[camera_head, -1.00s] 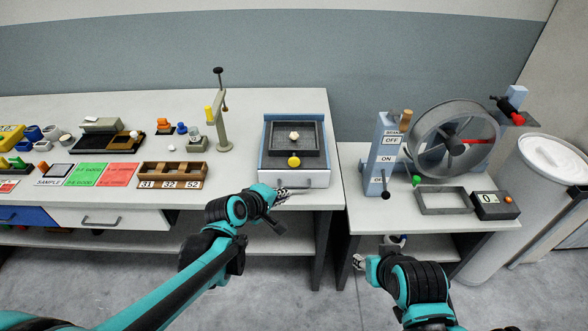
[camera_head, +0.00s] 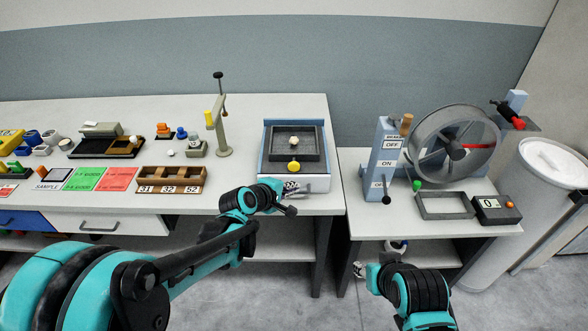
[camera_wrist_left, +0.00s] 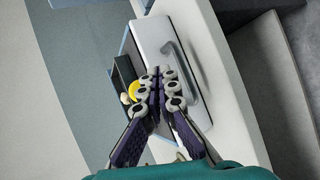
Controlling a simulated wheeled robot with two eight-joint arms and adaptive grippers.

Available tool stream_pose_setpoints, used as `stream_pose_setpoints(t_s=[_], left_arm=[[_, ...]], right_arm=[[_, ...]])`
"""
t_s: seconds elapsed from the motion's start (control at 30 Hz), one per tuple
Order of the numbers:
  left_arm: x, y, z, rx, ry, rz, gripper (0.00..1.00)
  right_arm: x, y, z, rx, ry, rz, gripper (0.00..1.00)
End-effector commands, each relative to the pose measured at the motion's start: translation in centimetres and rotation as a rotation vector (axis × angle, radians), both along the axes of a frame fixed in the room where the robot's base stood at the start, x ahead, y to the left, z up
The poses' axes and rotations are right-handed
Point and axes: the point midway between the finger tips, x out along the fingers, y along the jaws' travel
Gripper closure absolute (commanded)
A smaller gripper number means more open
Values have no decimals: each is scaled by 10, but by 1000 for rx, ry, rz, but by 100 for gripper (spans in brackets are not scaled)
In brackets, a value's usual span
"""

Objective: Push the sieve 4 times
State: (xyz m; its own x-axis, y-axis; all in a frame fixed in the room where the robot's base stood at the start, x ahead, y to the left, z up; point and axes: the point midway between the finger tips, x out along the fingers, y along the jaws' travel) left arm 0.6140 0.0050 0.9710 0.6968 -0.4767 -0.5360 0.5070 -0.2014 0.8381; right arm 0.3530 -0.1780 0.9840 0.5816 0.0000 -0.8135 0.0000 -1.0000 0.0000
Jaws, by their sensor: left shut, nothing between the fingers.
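The sieve (camera_head: 318,143) is a dark square tray with a yellow knob (camera_head: 293,167) at its front and a small pale lump in its middle. It sits in a blue-grey and white box on the bench. My left gripper (camera_head: 291,188) is shut and empty at the box's front, just below the knob. In the left wrist view, the shut fingers (camera_wrist_left: 158,88) appear beside the yellow knob (camera_wrist_left: 134,91) and partly cover the sieve (camera_wrist_left: 122,72); contact cannot be told. My right gripper (camera_head: 359,268) is low, in front of the right-hand table; its jaw state is unclear.
The box's white front has a handle (camera_wrist_left: 186,72). A wooden tray (camera_head: 171,173) and a hook stand (camera_head: 222,135) stand to its left. Across a gap, the right-hand table holds a lever panel (camera_head: 383,160), a wheel drum (camera_head: 452,145) and a counter (camera_head: 495,209).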

Motion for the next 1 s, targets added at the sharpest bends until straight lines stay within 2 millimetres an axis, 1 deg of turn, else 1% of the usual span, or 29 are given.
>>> stream_pose_setpoints(t_s=[0.03, 0.2, 0.4, 0.6, 1.0], left_arm=[[8, 0, 0, 1, 0, 1, 100], [31, 0, 0, 1, 0, 1, 100], [47, 1, 0, 1, 1, 1, 100], [51, 1, 0, 1, 1, 1, 100], [51, 0, 0, 1, 1, 1, 100]], right_arm=[[0, 0, -1, 0, 0, 0, 60], [0, 0, -2, 0, 0, 0, 60], [0, 0, -3, 0, 0, 0, 60], [0, 0, -3, 0, 0, 0, 60], [0, 0, -3, 0, 0, 0, 60]])
